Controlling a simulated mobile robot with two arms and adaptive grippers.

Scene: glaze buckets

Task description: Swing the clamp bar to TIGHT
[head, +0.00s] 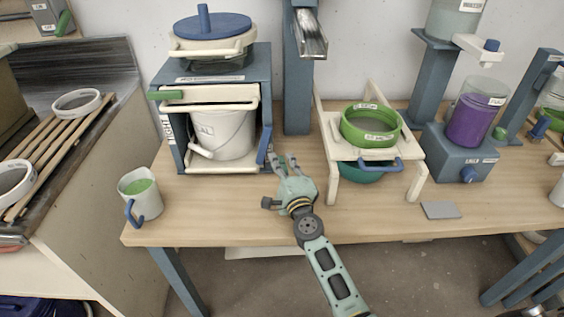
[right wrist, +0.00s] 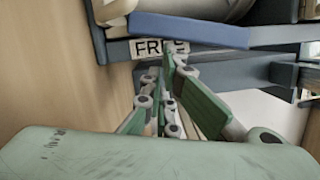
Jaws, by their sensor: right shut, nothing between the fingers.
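A blue press frame (head: 262,90) stands at the back left of the table with a white bucket (head: 222,135) inside. A cream bar (head: 222,93) with a green handle (head: 166,95) crosses its front, the handle sticking out left above a label (head: 166,126) that seems to read TIGHT. In the right wrist view a FREE label (right wrist: 150,48) shows, partly covered by a blue bar (right wrist: 195,31); I cannot tell whether this is the clamp bar. My right gripper (head: 281,160) is shut and empty, beside the frame's lower right corner. My left gripper is out of view.
A blue lid (head: 212,26) tops the press. A mug (head: 141,196) with green content stands front left. Right are a cream stand (head: 334,172) with a green sieve (head: 370,127), a purple container (head: 473,118) and a grey plate (head: 441,210).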

